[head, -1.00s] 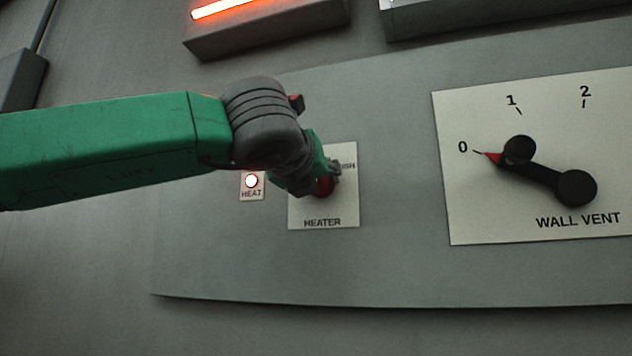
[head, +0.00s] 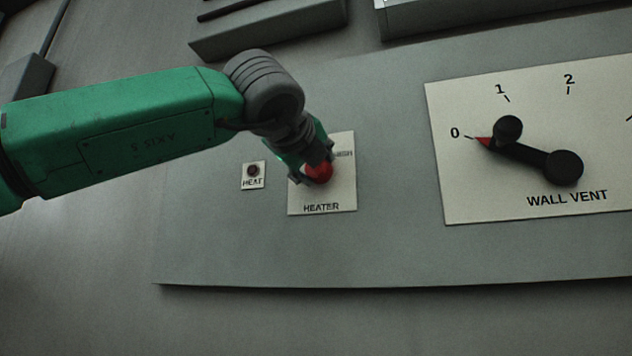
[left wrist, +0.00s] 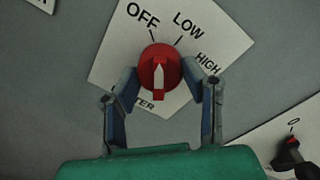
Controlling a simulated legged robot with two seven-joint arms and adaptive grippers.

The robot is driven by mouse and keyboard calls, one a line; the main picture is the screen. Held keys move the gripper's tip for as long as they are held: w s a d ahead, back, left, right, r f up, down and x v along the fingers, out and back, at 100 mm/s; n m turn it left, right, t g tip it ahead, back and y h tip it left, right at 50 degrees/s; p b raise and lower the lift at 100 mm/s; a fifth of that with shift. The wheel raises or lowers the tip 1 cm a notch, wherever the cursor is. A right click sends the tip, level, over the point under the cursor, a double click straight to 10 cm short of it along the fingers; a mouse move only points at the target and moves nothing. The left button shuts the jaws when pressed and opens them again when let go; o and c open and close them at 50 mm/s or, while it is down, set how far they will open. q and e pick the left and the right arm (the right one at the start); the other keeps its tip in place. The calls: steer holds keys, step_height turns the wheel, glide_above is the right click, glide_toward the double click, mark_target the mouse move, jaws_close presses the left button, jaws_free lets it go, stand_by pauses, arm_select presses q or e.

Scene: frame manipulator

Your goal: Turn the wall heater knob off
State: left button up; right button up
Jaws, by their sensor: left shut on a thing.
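The red heater knob (head: 319,173) sits on the white HEATER plate (head: 322,208). In the left wrist view the knob (left wrist: 159,68) bears a white pointer stripe, upright in the picture, with its upper end near the OFF tick. OFF, LOW and HIGH (left wrist: 207,63) are printed around it. My left gripper (head: 316,172) is shut on the knob; its fingers (left wrist: 161,84) stand on both sides of it in the left wrist view. The HEAT lamp (head: 253,171) is dark. My right gripper is not in view.
The WALL VENT plate (head: 545,180) is at right, its black lever (head: 540,160) with the red tip at 0. The heater bar housing (head: 265,30) above is dark. A grey box (head: 470,14) is at top right. The panel below the plates is bare.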

arm_select(q)
steer(key=shift+f+n+b, duration=0.1)
steer(key=shift+n+b, duration=0.9)
steer(key=shift+n, duration=0.6)
steer(key=o, duration=1.1)
steer(key=shift+w, duration=0.1)
steer(key=shift+o, duration=0.2)
steer(key=v, duration=1.2)
